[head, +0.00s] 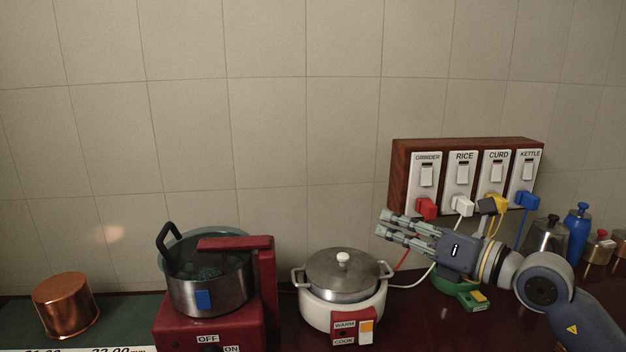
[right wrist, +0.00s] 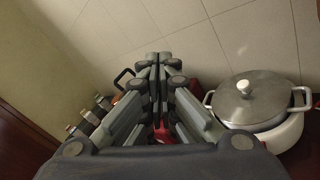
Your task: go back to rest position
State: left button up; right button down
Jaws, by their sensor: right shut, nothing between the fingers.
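My right gripper (head: 384,226) is shut and empty. It is raised above the counter, between the rice cooker and the switch panel, with its fingers pointing left in the head view. In the right wrist view the fingers (right wrist: 158,62) of my right gripper come together in the middle, with nothing seen between them. My right arm comes in from the lower right. My left gripper is not in view.
A switch panel (head: 400,174) with several plugs hangs behind the right arm. A white rice cooker (head: 313,308), also in the right wrist view (right wrist: 291,133), stands below left. A red grinder (head: 172,325) and copper pot (head: 66,306) stand farther left. Bottles (head: 577,235) stand at right.

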jog(key=s+a+r+m+t+y, duration=0.25)
jog(key=s+m+t, duration=0.25)
jog(key=m, duration=0.4)
jog(key=d+f+m+t+h, duration=0.3)
jog(key=d+f+m+h, duration=1.25)
jog(key=m, duration=0.65)
jog(key=s+f+m+g+h, duration=0.3)
jog(key=s+f+m+g, duration=0.15)
jog(key=f, duration=0.55)
jog(key=s+a+f+m+g+y, duration=0.1)
jog(key=s+a+f+g+y, duration=0.15)
jog(key=s+f+g, duration=0.6)
jog(key=s+a+f+m+g+y, duration=0.1)
jog(key=s+a+f+g, duration=0.3)
jog(key=s+f, duration=0.85)
jog(key=s+f+g, duration=0.1)
jog(key=s+f, duration=0.2)
jog(key=f, duration=1)
jog(key=s+f, duration=0.2)
jog(key=f, duration=1)
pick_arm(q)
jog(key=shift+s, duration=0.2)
pick_arm(e)
jog(key=s+d+f+g, duration=0.1)
jog(key=s+d+f, duration=0.2)
jog(key=s+f, duration=1.2)
jog(key=shift+s+f+g, duration=0.15)
jog(key=shift+s+g, duration=0.15)
jog(key=shift+s, duration=0.6)
